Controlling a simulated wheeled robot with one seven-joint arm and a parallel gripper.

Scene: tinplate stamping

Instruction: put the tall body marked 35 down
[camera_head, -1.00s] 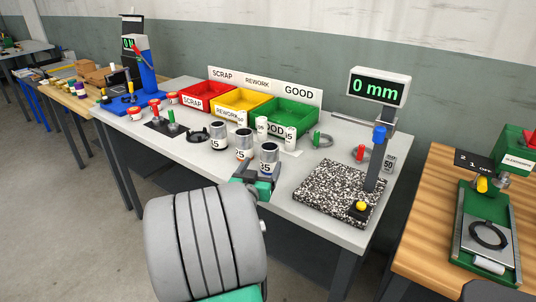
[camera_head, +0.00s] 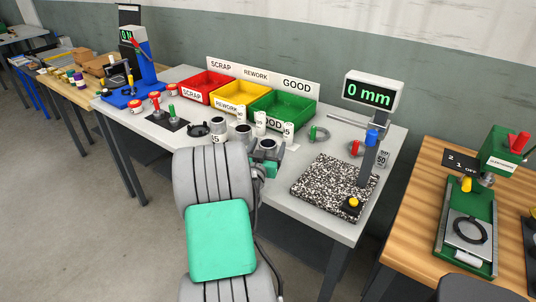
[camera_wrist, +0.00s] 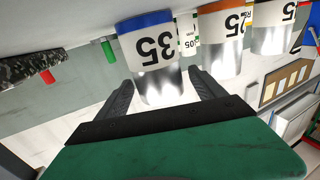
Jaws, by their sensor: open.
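The tall body marked 35 (camera_wrist: 152,55) has a white label, a blue band and a bare metallic part in the wrist view, which shows it upside down. It stands on the grey bench. My gripper (camera_wrist: 162,80) is open, with one finger on each side of this body's metallic part. I cannot tell whether either finger touches it. In the head view the body (camera_head: 268,145) is the rightmost of a row of metal cans, and my gripper (camera_head: 264,162) is at its near side. My arm hides its lower part.
Close beside it stand an orange-banded can marked 25 (camera_wrist: 221,40) and another can (camera_wrist: 273,28). Red (camera_head: 194,98), yellow (camera_head: 228,110) and green (camera_head: 268,122) bins line the back. A speckled plate (camera_head: 325,190) with a gauge lies to the right.

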